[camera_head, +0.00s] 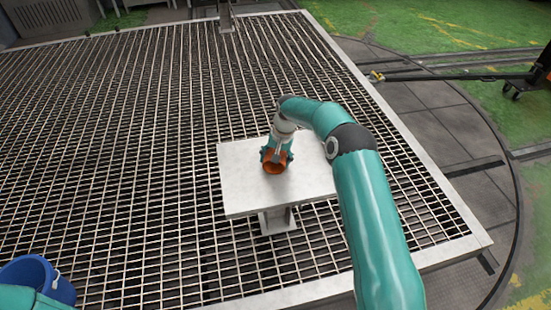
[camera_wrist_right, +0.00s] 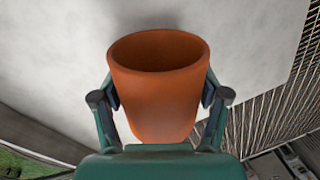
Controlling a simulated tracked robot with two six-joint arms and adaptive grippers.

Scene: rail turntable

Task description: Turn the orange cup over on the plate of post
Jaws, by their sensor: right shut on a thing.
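The orange cup (camera_head: 275,168) is over the middle of the pale square plate of the post (camera_head: 243,190). My right gripper (camera_head: 277,157) is shut on the cup, with one finger on each side of it. I cannot tell whether the cup touches the plate (camera_wrist_right: 60,70). My left gripper is out of view.
The post (camera_head: 277,219) stands on a metal grating (camera_head: 140,150) with a pale border. A blue round container (camera_head: 40,274) is at the lower left. A thin upright post (camera_head: 226,15) stands at the back. The plate around the cup is clear.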

